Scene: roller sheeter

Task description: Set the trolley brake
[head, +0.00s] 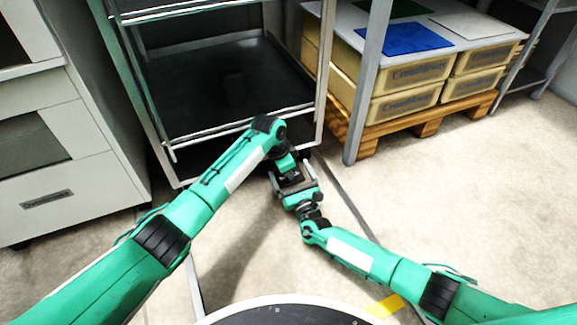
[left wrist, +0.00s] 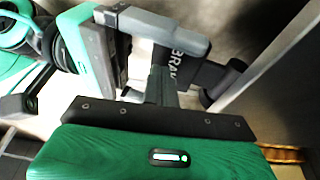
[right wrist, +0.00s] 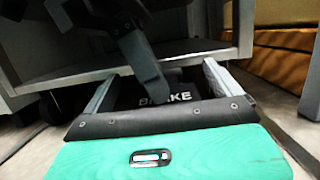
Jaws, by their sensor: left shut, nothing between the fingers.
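The trolley (head: 236,127) is a grey metal rack with dark shelves. Its black brake pedal, lettered BRAKE, sits low at the near right corner and shows in the left wrist view (left wrist: 187,68) and the right wrist view (right wrist: 178,92). My left gripper (head: 289,174) is shut and empty, pointing down from above at the pedal; its fingers (right wrist: 150,80) cover part of the lettering. I cannot tell whether they touch it. My right gripper (head: 293,178) is open low near the floor, one finger on each side of the pedal. The left arm partly hides this corner in the head view.
A grey drawer cabinet (head: 75,180) stands left of the trolley. To the right, a metal rack post (head: 366,90) stands before yellow crates (head: 402,101) on a wooden pallet (head: 440,118). The floor (head: 440,200) in front is mostly free.

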